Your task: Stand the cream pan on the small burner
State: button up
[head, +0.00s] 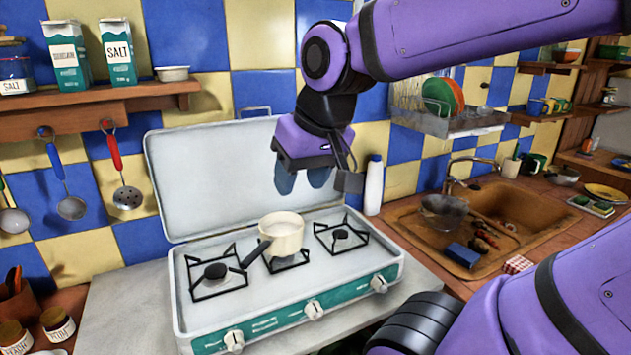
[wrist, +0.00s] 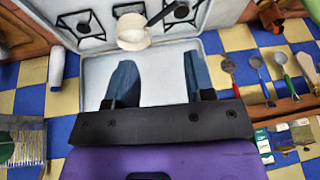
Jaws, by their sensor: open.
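The cream pan (head: 284,236) stands upright on the middle burner (head: 288,263) of the stove, its dark handle (head: 256,254) pointing to the front left. The pan covers most of that burner. The left burner (head: 213,271) and right burner (head: 340,235) are bare; the left one's cap looks larger than the right one's. I cannot tell the middle cap's size. My gripper (head: 302,181) is open and empty, above and behind the pan, in front of the raised lid. In the wrist view its blue fingers (wrist: 160,82) are wide apart, and the pan (wrist: 133,38) lies beyond them, untouched.
The stove's white lid (head: 205,185) stands raised behind the burners. A white bottle (head: 374,186) stands to the right of the stove, near a sink (head: 530,205) with dishes. Utensils (head: 126,194) hang on the wall at left below a shelf (head: 100,97). Jars (head: 57,324) stand at front left.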

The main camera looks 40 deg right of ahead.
jog(key=shift+s+a+r+n+t, duration=0.15)
jog(key=shift+s+n, duration=0.15)
jog(key=shift+s, duration=0.35)
jog(key=shift+s+n+t, duration=0.1)
jog(key=shift+s+n, duration=0.2)
jog(key=shift+s, duration=0.3)
jog(key=shift+s+a+r+n+t, duration=0.15)
jog(key=shift+s+n, duration=0.15)
jog(key=shift+s, duration=0.35)
dwell(0.7)
